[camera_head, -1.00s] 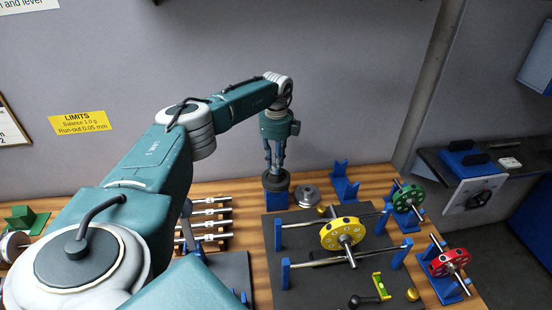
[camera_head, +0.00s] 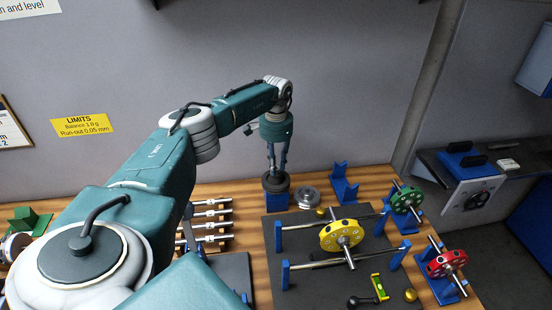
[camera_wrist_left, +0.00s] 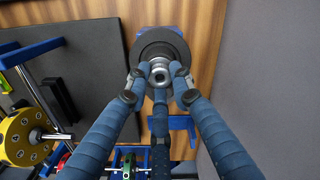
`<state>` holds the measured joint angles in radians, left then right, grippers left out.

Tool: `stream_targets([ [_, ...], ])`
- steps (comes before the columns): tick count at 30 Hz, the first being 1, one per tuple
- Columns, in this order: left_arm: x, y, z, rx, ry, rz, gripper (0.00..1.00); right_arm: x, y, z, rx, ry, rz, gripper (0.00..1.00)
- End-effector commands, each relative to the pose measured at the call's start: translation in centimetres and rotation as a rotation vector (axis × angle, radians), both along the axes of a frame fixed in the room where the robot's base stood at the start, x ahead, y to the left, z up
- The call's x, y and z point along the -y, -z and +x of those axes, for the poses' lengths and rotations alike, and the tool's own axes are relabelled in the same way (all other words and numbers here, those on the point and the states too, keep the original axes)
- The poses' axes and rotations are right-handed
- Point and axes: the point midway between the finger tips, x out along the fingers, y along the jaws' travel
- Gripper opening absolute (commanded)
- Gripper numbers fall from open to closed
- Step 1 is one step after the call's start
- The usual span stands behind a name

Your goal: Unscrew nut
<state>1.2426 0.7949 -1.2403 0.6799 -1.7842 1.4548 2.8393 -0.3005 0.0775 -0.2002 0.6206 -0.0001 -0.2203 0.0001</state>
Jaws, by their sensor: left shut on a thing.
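My left gripper (camera_head: 276,172) points straight down over a dark round disc (camera_head: 276,185) on a blue block (camera_head: 276,201) at the back of the bench. In the left wrist view the three blue fingers of the gripper (camera_wrist_left: 159,80) close around a small silver ring-shaped nut (camera_wrist_left: 159,70). The nut sits at the middle of the dark disc (camera_wrist_left: 165,45). The fingertips are shut on the nut. Whether its thread is engaged is hidden. My right gripper is not in view.
A silver disc (camera_head: 308,195) lies just right of the blue block. A yellow rotor (camera_head: 328,238) rests on rails over a dark mat (camera_head: 310,284). Green (camera_head: 402,205) and red (camera_head: 437,267) rotors stand to the right. Several silver shafts (camera_head: 210,226) lie at left. A wall stands behind.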

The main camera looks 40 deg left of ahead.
Motion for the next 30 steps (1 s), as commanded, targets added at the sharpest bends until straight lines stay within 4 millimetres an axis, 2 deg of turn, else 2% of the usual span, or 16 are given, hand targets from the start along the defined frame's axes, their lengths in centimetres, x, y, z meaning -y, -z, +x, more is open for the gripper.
stream_targets([
  [3,-0.04,-0.09,0.04,0.001,-0.069,0.001,0.0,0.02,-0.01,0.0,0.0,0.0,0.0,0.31],
  [9,-0.04,-0.09,0.05,0.002,-0.072,0.001,0.0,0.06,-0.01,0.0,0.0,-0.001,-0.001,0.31],
  [10,-0.03,-0.09,0.05,0.002,-0.072,0.0,0.26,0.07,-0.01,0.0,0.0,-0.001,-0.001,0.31],
  [13,-0.03,-0.08,0.04,0.002,-0.072,0.0,0.44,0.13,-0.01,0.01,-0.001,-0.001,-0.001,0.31],
  [19,-0.02,-0.05,0.01,0.001,-0.071,0.0,0.44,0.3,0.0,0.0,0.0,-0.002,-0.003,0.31],
  [21,-0.01,-0.02,-0.01,0.0,-0.07,0.0,0.39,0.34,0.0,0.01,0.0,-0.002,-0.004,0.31],
  [30,0.03,-0.01,-0.04,0.0,-0.069,0.0,0.39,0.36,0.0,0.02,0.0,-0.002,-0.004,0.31],
])
